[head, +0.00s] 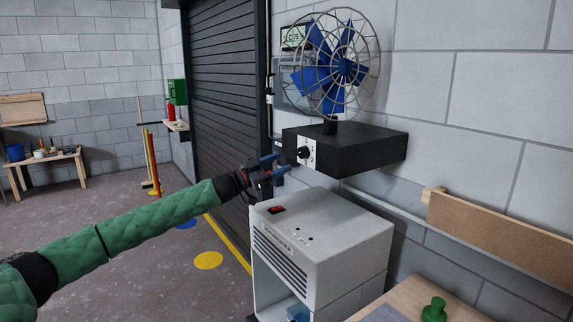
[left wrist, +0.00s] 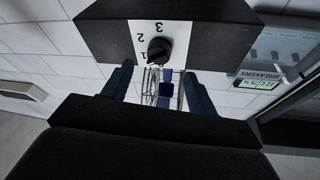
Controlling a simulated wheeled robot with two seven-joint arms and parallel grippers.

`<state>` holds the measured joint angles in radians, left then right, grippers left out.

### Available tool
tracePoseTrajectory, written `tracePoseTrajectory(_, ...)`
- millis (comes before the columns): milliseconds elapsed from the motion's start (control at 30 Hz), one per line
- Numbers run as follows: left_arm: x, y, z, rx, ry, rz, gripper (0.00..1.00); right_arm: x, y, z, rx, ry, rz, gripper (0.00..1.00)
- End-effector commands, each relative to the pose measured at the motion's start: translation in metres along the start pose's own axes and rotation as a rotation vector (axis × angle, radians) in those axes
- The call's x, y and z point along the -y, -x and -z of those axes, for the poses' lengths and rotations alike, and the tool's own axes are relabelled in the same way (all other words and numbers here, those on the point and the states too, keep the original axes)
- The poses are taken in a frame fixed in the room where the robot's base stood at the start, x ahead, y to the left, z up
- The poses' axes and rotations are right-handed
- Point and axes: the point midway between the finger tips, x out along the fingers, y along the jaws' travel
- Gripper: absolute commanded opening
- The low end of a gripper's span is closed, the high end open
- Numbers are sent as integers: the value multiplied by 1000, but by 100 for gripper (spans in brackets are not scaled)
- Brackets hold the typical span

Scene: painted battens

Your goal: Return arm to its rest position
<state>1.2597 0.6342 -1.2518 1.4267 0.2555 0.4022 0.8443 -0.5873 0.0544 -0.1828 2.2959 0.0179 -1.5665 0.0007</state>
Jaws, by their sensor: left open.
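My left arm, in a green sleeve, comes in from the left in the head view. My left gripper (head: 272,172) is open and empty, just in front of the black fan base (head: 355,147) and above the grey-white cabinet (head: 325,235). In the left wrist view its two blue fingers (left wrist: 160,88) are apart, with the black knob (left wrist: 158,50) beyond them and no contact visible. The knob sits on a white plate with numbers; its pointer appears near 1. My right gripper is not in view.
A blue-bladed fan (head: 340,68) in a wire cage stands on the fan base. A wooden table with a green knobbed object (head: 434,309) is at lower right. A wooden board (head: 500,237) is fixed along the right wall. Open floor (head: 120,230) lies to the left.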

Motion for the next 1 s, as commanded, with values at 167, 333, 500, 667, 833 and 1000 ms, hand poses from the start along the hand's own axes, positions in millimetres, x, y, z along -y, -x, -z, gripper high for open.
tracePoseTrajectory(167, -1, 9, 0, 0, 1, -1, 58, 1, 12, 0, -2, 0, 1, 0)
tracePoseTrajectory(333, -1, 10, 0, 0, 1, -1, 58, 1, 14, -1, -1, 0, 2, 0)
tracePoseTrajectory(500, -1, 10, 0, 0, 0, -1, 58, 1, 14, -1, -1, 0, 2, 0)
tracePoseTrajectory(667, 1, 10, -1, 6, -47, 6, 58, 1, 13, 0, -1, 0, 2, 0)
tracePoseTrajectory(833, 20, 12, -18, 105, -150, 102, 58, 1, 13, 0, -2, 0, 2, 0)
tracePoseTrajectory(1000, 43, 19, -42, 274, -281, 228, 58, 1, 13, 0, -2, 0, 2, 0)
